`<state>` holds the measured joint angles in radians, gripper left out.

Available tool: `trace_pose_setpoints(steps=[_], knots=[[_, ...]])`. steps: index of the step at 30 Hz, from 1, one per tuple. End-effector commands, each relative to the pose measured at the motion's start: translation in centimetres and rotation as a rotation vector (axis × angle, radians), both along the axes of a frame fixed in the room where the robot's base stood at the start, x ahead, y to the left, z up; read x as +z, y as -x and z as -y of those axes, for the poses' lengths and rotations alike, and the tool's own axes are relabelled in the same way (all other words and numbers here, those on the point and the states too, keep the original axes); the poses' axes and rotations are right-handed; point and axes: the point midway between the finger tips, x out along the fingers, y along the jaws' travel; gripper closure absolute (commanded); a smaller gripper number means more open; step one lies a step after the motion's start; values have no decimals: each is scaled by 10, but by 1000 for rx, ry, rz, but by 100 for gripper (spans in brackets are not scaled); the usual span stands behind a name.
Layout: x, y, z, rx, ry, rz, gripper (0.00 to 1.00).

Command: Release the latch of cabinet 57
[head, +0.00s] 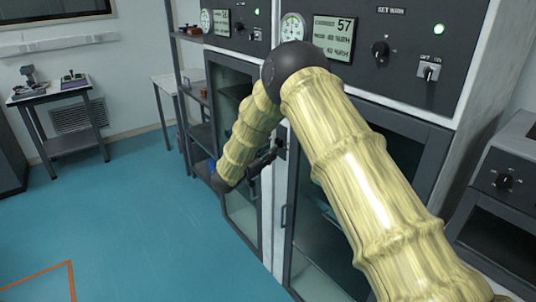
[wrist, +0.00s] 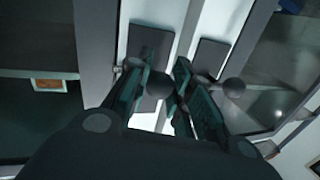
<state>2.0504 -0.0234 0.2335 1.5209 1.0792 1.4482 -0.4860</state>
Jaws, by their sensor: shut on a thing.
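Cabinet 57 shows its number on the display (head: 336,38) of its upper panel. Its glass door (head: 318,235) is below, partly hidden behind my arm, and looks closed. In the head view my gripper (head: 268,158) is at the strip between two cabinet doors, beside a dark latch plate (head: 280,143). In the wrist view my gripper (wrist: 160,90) is shut on a dark latch knob (wrist: 159,83) between its fingers. A second ball knob (wrist: 233,87) stands just right of the fingers. Which cabinet the gripped knob belongs to I cannot tell.
A neighbouring cabinet with a glass door (head: 240,205) stands to the left, beside a shelf rack (head: 200,135). A small table (head: 50,98) with instruments is at the far left. Another unit (head: 505,185) stands at the right. The blue floor (head: 130,225) at left is clear.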

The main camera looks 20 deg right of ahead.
Motion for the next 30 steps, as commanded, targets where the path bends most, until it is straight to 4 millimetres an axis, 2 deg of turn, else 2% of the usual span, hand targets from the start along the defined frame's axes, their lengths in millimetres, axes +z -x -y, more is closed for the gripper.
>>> trace_pose_setpoints(steps=[8,18,30], knots=[[14,1,-3,-1,-165,-57,100],[34,3,-5,-2,-462,-165,100],[49,2,-4,-1,-754,-273,100]])
